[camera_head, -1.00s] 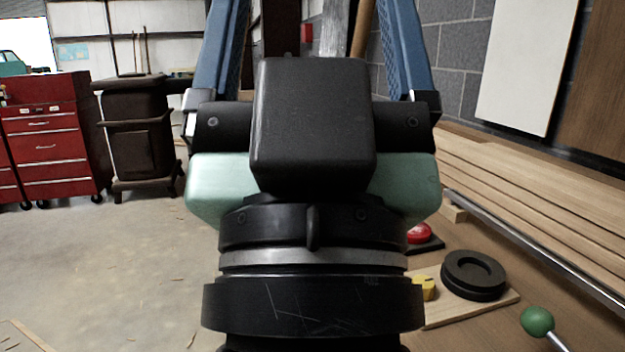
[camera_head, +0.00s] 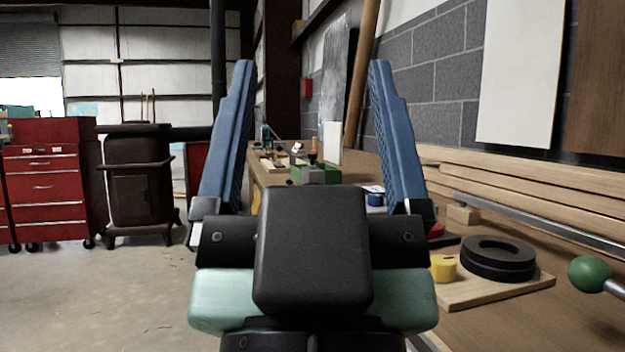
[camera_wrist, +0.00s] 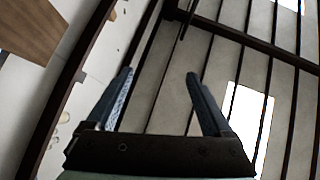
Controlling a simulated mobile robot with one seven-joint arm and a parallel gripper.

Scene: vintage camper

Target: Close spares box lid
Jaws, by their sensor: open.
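My gripper (camera_head: 312,64) is open and empty, its two blue fingers pointing up and well apart in the head view. The wrist view also shows my gripper (camera_wrist: 158,74) open, against the ceiling and upper wall. A small green box-like thing (camera_head: 330,174) sits on the workbench (camera_head: 520,318), seen between my fingers and some way beyond them. I cannot tell whether it is the spares box, and no lid can be made out. My gripper hides part of the bench.
At the right, a board (camera_head: 480,296) bears black rings (camera_head: 497,262) and a yellow piece (camera_head: 443,268). A green ball knob (camera_head: 590,274) stands nearer. Long planks (camera_head: 530,200) lie along the wall. A red tool cabinet (camera_head: 45,190) and a dark stove (camera_head: 140,185) stand left; the floor between is clear.

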